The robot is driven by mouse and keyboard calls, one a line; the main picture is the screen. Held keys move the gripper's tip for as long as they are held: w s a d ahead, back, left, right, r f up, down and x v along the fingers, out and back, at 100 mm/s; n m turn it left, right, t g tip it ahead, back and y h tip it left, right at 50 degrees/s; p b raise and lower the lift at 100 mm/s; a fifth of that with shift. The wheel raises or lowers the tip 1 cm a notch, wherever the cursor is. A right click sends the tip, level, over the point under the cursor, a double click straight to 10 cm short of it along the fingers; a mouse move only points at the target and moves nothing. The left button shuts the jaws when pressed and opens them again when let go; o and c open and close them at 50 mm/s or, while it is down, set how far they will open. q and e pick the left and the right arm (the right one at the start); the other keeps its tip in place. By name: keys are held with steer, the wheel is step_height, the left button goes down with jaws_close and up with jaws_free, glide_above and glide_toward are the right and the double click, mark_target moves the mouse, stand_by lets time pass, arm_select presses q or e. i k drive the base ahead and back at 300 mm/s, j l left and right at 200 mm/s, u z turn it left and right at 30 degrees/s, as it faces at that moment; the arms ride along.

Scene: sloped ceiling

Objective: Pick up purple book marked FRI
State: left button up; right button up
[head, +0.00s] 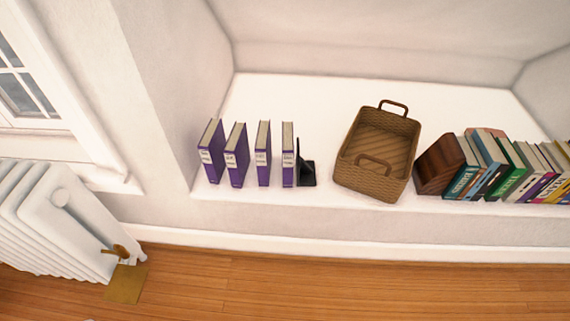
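Several purple books stand upright in a row on the white ledge, their spines facing me. They are a far left purple book (211,152), a second purple book (237,157), a third purple book (263,154) and a right purple book (288,156). Each spine has a white label with dark marks too small to read, so I cannot tell which one says FRI. A black bookend (307,173) stands just right of the right book. Small gaps show between the books. Neither of my grippers is in view.
An empty wicker basket (376,182) with two handles sits right of the bookend. A brown wooden block (440,165) and leaning coloured books (510,172) fill the ledge's right side. A white radiator (50,222) stands at left. The wooden floor (300,290) in front is clear.

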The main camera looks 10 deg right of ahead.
mark_target(211, 145)
steer(key=i+j, duration=0.15)
steer(key=j, duration=0.2)
steer(key=i+j+z, duration=0.1)
steer(key=j, duration=0.2)
steer(key=i+j+z, duration=0.1)
steer(key=j, duration=0.25)
steer(key=i+j, duration=0.2)
steer(key=j, duration=0.15)
steer(key=i+j+z, duration=0.1)
steer(key=j, duration=0.25)
